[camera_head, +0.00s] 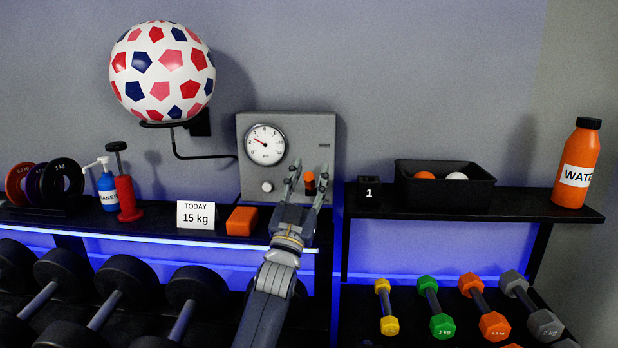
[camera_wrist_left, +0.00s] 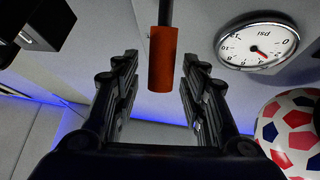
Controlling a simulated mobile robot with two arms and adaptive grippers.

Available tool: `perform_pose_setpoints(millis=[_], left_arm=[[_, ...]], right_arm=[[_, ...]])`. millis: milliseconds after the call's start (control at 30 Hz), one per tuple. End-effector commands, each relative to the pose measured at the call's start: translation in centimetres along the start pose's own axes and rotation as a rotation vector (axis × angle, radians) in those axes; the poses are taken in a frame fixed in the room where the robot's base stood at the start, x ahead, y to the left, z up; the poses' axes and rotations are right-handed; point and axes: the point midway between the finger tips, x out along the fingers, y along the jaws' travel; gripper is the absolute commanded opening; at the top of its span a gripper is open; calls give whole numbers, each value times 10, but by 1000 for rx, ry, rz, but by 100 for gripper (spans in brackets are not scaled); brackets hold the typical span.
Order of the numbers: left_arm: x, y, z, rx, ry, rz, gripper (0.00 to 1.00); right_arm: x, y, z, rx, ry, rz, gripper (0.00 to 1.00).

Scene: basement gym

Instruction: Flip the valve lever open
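The valve lever (camera_head: 310,181) has an orange handle and stands on the front of a grey panel (camera_head: 315,135) on the wall side of the shelf. In the left wrist view the orange handle (camera_wrist_left: 162,62) hangs from a dark stem, between the lines of the two fingers. My left gripper (camera_head: 306,187) is open in front of the panel, with a fingertip to either side of the lever. I cannot tell whether a finger touches it. My right gripper is not in view.
A gauge (camera_head: 265,145) and a knob (camera_head: 267,186) sit left of the lever. A ball (camera_head: 162,72) rests on a wall bracket, with a hose to the panel. An orange block (camera_head: 241,221) lies left of my wrist. A black bin (camera_head: 445,187) stands to the right.

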Motion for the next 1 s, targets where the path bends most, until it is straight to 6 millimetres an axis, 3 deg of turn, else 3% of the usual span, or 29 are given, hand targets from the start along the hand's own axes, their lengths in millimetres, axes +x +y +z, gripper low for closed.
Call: perform_pose_setpoints(millis=[333,800,1000], left_arm=[[-11,0,0,1,0,0,40],[-99,0,1,0,-1,0,40],[-117,0,0,0,0,0,40]], right_arm=[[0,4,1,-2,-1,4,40],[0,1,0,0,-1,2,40],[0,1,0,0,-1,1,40]])
